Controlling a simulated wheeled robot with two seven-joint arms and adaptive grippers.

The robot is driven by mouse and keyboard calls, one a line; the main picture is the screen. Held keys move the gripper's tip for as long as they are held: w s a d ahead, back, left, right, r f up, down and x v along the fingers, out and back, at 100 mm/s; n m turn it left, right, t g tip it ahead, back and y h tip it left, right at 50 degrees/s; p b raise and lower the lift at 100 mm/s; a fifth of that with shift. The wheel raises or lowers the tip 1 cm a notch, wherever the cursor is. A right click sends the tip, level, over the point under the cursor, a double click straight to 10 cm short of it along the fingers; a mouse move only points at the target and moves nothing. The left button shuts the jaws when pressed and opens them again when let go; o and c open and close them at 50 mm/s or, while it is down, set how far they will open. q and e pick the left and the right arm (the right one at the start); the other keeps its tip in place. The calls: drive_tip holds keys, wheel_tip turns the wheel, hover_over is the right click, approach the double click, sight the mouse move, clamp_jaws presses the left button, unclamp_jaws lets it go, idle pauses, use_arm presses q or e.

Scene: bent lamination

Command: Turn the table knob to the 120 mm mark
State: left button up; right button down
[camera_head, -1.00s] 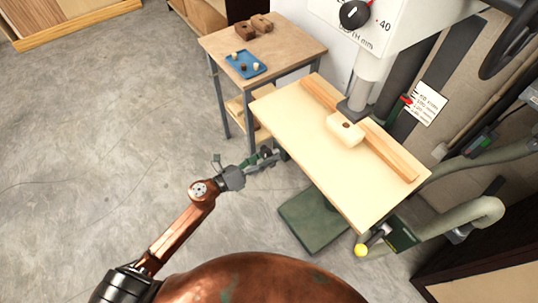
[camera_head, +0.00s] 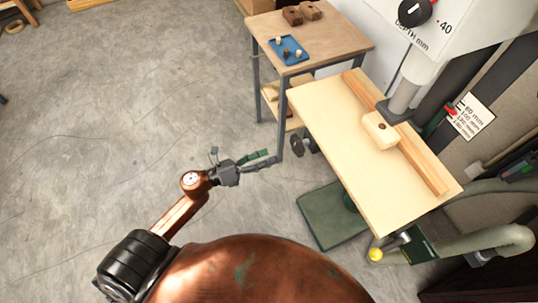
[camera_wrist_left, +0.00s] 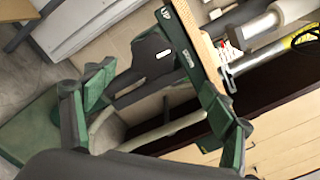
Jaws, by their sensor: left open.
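My left gripper (camera_head: 260,160) is open and empty, left of the pale wooden drill-press table (camera_head: 335,130) and below its top. A dark knob-like part (camera_head: 299,146) shows under the table's left edge, just beyond the fingertips. In the left wrist view, a black knob (camera_wrist_left: 158,52) with a white mark sits on a green plate lettered "UP". It lies ahead between the spread fingers (camera_wrist_left: 165,95), apart from them. A white scale card (camera_head: 472,117) carries mm marks, with a red pointer (camera_head: 450,109) at its left. The exact reading is too small to tell. My right gripper is not in view.
A wooden block (camera_head: 381,131) and a fence (camera_head: 425,160) are on the table. A depth dial (camera_head: 416,10) is above. A side table (camera_head: 350,40) with a blue tray (camera_head: 276,55) stands behind. A yellow ball handle (camera_head: 376,254) is at the front.

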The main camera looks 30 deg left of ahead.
sight(294, 148)
use_arm(q)
drive_tip(key=w+d+m, duration=0.2)
drive_tip(key=w, duration=0.1)
drive_tip(key=w+d+f+m, duration=0.1)
drive_tip(key=w+d+m, duration=0.2)
drive_tip(key=w+d+m+b, duration=0.1)
drive_tip(key=w+d+m, duration=0.1)
drive_tip(key=w, duration=0.1)
drive_tip(key=shift+w+d+f, duration=0.15)
drive_tip(key=shift+w+f, duration=0.2)
drive_tip(key=shift+w, duration=0.05)
drive_tip(key=shift+c, duration=0.5)
